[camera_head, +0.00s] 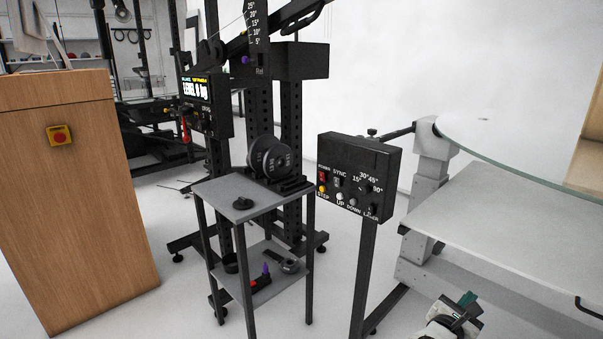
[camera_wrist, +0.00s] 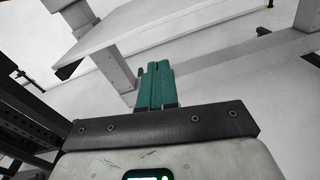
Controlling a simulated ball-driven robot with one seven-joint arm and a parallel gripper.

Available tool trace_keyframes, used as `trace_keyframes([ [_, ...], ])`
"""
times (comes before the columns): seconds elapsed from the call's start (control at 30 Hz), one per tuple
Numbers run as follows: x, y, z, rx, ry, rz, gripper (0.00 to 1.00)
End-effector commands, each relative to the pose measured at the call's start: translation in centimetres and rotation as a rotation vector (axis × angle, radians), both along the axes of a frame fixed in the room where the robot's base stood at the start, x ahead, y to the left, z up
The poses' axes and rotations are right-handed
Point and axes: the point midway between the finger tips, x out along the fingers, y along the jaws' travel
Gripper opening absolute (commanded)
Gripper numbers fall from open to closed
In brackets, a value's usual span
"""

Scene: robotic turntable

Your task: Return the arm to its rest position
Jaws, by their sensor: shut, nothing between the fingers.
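My gripper (camera_wrist: 155,86) shows in the wrist view with its two green fingers side by side and touching. It is shut and holds nothing. In the head view, my gripper (camera_head: 467,299) is at the bottom right edge, low, in front of the legs of the white table. Most of my arm is outside the head view.
A black control box (camera_head: 354,177) stands on a post left of my gripper. A grey two-shelf cart (camera_head: 221,197) carries black discs and small tools. A white table (camera_head: 540,215) with a glass top is at right. A wooden cabinet (camera_head: 90,220) stands at left.

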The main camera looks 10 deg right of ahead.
Motion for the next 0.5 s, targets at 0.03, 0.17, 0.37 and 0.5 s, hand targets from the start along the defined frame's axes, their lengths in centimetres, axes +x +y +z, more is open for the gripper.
trace_keyframes([
  [0.03, -2.1, -0.1, -1.3, 0.101, -0.063, -0.04, 0.0],
  [0.17, -9.2, -0.1, -5.6, 0.479, -0.304, -0.221, 0.0],
  [0.37, -20.8, 2.7, -12.5, 1.045, -0.619, -0.607, 0.0],
  [0.5, -27.6, 6.4, -15.3, 1.334, -0.743, -0.9, 0.0],
])
